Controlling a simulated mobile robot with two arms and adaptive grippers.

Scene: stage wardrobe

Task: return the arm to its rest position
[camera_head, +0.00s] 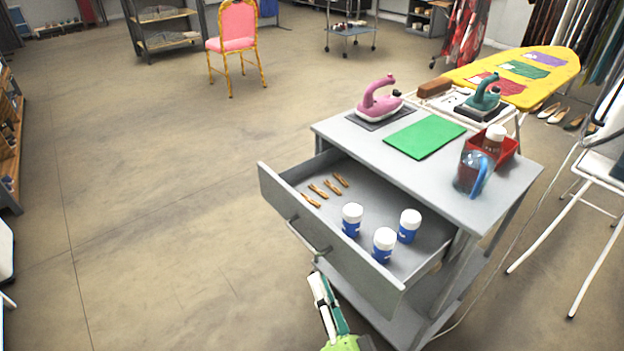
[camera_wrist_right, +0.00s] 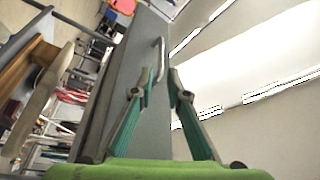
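My right gripper (camera_head: 322,287) is low in front of the cabinet in the head view, just below the open drawer's handle (camera_head: 308,237). In the right wrist view my right gripper (camera_wrist_right: 158,86) has its two green-sided fingers apart with nothing between the tips. The handle (camera_wrist_right: 158,60) shows beyond the fingertips on the grey drawer front (camera_wrist_right: 132,60), and it looks free of them. The drawer (camera_head: 340,255) stands pulled out from the cabinet. My left gripper is in neither view.
The drawer holds several wooden pegs (camera_head: 318,191) and white-capped blue bottles (camera_head: 384,245).

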